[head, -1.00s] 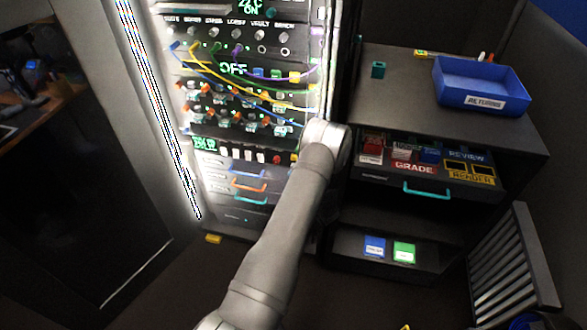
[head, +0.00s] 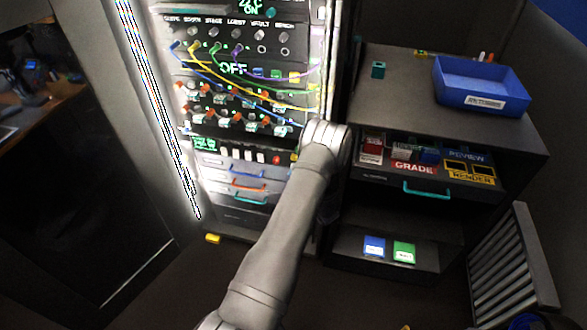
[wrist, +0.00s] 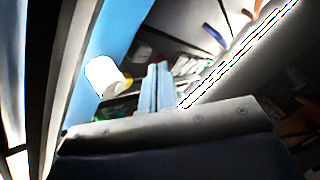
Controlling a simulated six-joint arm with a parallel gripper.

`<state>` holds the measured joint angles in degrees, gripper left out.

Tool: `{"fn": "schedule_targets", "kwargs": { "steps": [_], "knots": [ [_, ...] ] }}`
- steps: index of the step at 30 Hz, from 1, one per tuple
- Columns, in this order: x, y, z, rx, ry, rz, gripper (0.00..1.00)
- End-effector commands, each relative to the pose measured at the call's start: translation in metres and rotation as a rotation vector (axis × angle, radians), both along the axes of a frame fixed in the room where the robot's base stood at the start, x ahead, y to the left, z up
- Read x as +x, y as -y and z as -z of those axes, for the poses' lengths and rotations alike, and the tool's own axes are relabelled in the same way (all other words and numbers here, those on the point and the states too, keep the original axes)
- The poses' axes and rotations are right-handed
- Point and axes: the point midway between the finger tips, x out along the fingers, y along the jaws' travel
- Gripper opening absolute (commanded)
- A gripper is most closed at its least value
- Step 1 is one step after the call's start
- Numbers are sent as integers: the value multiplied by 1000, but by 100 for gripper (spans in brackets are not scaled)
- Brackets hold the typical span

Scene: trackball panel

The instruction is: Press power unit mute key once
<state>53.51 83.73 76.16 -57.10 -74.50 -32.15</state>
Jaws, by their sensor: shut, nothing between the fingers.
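The lit equipment rack (head: 225,225) stands left of centre in the head view. Its lower row has a green display (head: 206,144), several white keys (head: 248,156) and a red key (head: 276,159). I cannot read which key is mute, and my arm covers the row's right end. My gripper is hidden behind my arm in the head view. In the wrist view its fingers (wrist: 154,90) are shut and empty, pointing along a bluish panel face. A whitish, blurred round-ended piece (wrist: 104,76) stands left of the fingertips; I cannot tell what it is.
Patch cables (head: 262,93) in yellow, blue and purple hang across the rack above the key row. Orange and teal handles (head: 250,199) lie below it. A dark cabinet with a blue tray (head: 480,82) and an open drawer (head: 427,188) stands to the right.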

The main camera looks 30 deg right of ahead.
Motion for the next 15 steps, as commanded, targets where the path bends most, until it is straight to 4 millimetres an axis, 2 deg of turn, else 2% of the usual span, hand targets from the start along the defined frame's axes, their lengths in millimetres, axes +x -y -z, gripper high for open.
{"fn": "schedule_targets", "kwargs": {
  "steps": [15],
  "knots": [
    [6,6,0,0,0,0,0]
  ]
}}
